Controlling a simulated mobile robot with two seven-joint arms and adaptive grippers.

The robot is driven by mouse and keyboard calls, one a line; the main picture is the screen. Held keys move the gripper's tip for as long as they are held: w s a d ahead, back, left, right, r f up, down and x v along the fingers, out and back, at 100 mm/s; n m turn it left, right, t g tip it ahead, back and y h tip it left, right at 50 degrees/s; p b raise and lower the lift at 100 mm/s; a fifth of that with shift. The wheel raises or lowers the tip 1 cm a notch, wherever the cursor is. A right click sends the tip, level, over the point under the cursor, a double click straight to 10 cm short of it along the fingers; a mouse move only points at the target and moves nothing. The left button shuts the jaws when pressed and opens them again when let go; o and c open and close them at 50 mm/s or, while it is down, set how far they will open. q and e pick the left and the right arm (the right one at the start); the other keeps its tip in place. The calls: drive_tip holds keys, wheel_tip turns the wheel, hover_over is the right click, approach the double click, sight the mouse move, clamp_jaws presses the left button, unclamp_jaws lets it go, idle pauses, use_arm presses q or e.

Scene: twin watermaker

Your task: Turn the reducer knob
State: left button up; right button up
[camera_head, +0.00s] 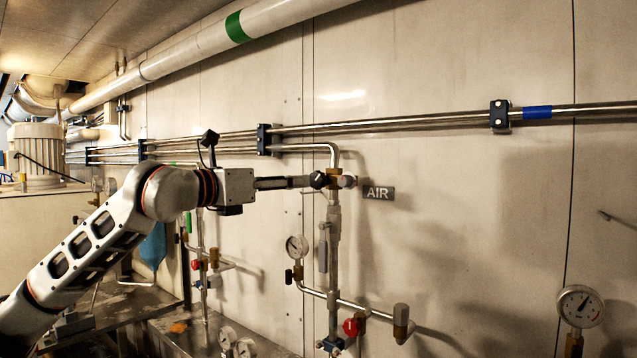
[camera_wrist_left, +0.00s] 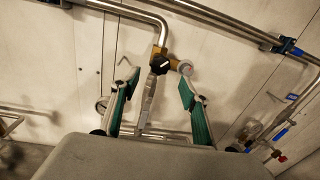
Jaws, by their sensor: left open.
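A black knob (camera_head: 320,180) sits on a brass fitting (camera_head: 334,183) at the top of a vertical pipe, left of the AIR label (camera_head: 378,192). It appears to be the reducer knob, though no marking confirms this. In the left wrist view, the black knob (camera_wrist_left: 165,59) is beyond the fingertips, with a grey round end (camera_wrist_left: 185,69) to its right. My left gripper (camera_head: 309,182) reaches in from the left at knob height. In the wrist view, my left gripper (camera_wrist_left: 160,80) has its green-padded fingers spread, empty, with the pipe between them. Contact cannot be told. My right gripper is not in view.
Horizontal pipes (camera_head: 400,122) run along the wall above. Another gauge (camera_head: 580,306) is at the lower right. The wall right of the label is mostly clear.

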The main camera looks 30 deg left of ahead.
sight(315, 180)
use_arm(q)
drive_tip(key=w, duration=0.2)
drive_tip(key=w+p, duration=0.1)
drive_tip(key=w, duration=0.1)
drive_tip(key=w+d+p, duration=0.1)
drive_tip(key=w, duration=0.1)
drive_tip(key=shift+r, duration=0.1)
drive_tip(key=shift+w+d, duration=0.1)
drive_tip(key=shift+w, duration=0.55)
drive_tip(key=c, duration=1.1)
